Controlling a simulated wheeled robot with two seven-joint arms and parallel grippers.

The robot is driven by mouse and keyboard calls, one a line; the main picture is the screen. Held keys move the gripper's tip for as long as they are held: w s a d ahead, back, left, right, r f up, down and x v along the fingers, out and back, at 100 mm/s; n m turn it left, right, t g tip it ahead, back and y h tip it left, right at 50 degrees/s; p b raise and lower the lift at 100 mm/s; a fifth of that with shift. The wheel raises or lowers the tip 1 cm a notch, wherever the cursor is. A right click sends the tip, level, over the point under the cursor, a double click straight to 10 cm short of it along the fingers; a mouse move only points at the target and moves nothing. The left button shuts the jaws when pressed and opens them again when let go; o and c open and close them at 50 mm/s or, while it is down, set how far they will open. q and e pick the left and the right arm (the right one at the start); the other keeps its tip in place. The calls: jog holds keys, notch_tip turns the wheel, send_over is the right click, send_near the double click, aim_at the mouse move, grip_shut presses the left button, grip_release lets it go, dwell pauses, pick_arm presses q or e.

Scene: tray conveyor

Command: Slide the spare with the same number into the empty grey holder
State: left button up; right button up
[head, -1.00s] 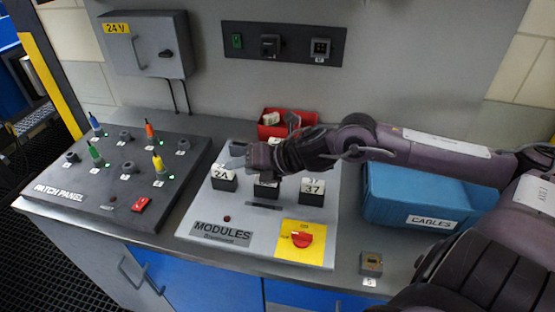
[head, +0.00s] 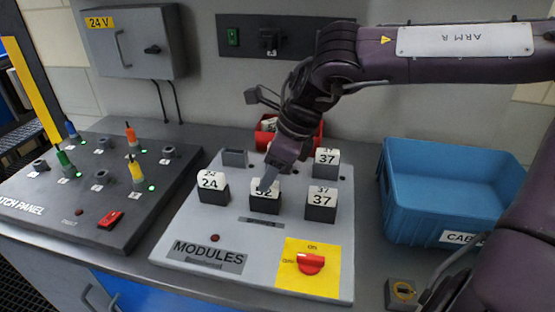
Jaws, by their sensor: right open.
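The grey MODULES board (head: 190,235) carries a front row of white-topped blocks in dark holders: 24 (head: 212,187), a middle block (head: 265,201) and 37 (head: 321,204). The middle number is partly covered by my gripper and looks like 32. Behind them, a grey holder (head: 235,158) at the back left looks empty, and another block marked 37 (head: 327,158) sits in a grey holder at the back right. The back middle place is hidden by my gripper. My right gripper (head: 267,184) is open, pointing down at the middle front block; whether it touches is unclear. My left gripper is out of view.
A red bin (head: 318,135) with white-topped pieces stands behind the board, partly hidden by my arm. A yellow plate with a red switch (head: 310,263) is at the board's front right. A blue cables crate (head: 430,200) stands right, the patch panel (head: 75,205) left.

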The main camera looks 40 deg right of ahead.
jog(key=shift+x, duration=1.85)
grip_shut()
jog(key=shift+r, duration=0.2)
jog(key=shift+r+p, duration=1.75)
jog(key=shift+r, duration=0.65)
jog(key=shift+r+p, duration=1.4)
jog(key=shift+r, duration=0.65)
